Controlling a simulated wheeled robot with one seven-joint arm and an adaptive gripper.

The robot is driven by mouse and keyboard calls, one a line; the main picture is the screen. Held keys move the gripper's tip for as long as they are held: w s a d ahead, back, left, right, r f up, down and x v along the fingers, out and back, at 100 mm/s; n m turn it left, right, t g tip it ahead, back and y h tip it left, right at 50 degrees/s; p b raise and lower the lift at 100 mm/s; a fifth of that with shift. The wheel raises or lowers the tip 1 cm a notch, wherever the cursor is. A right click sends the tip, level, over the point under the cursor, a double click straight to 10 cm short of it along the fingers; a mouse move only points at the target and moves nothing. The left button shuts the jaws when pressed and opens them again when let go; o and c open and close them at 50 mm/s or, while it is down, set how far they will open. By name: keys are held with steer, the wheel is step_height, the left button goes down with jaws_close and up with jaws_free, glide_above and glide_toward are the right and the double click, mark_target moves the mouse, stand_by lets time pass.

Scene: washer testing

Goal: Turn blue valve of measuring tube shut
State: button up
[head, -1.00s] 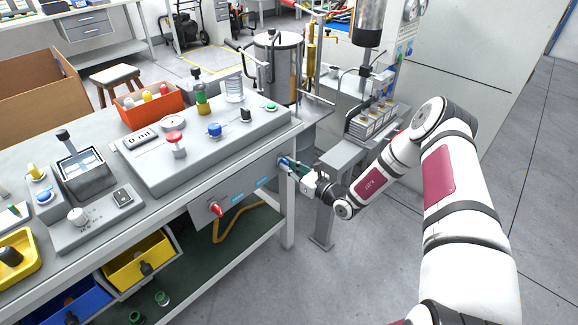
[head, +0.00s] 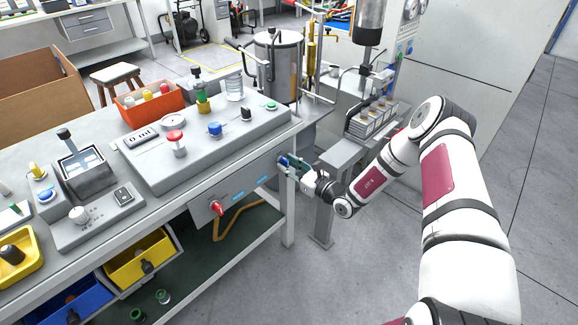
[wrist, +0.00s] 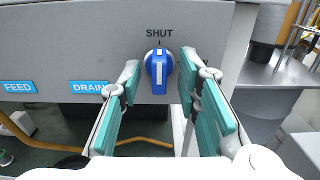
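The blue valve (wrist: 160,68) is on the grey front panel (wrist: 60,50) of the bench, below the printed word SHUT. Its white stripe stands upright, in line with the small mark under that word. My gripper (wrist: 160,84) is open, with one teal-padded finger on each side of the valve. In the wrist view I see gaps between both fingers and the knob. In the head view my gripper (head: 291,166) is at the right end of the panel, and the blue valve (head: 283,161) shows partly beside its fingers.
Blue FEED (wrist: 18,87) and DRAIN (wrist: 90,87) labels are left of the valve. A red valve (head: 217,208) with an orange hose (head: 238,218) is further left on the panel. A bench leg (head: 288,222) stands below my gripper. A metal tank (head: 279,65) stands behind.

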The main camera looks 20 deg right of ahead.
steer(key=shift+s, duration=0.1)
steer(key=v, duration=1.2)
steer(key=shift+f, duration=0.1)
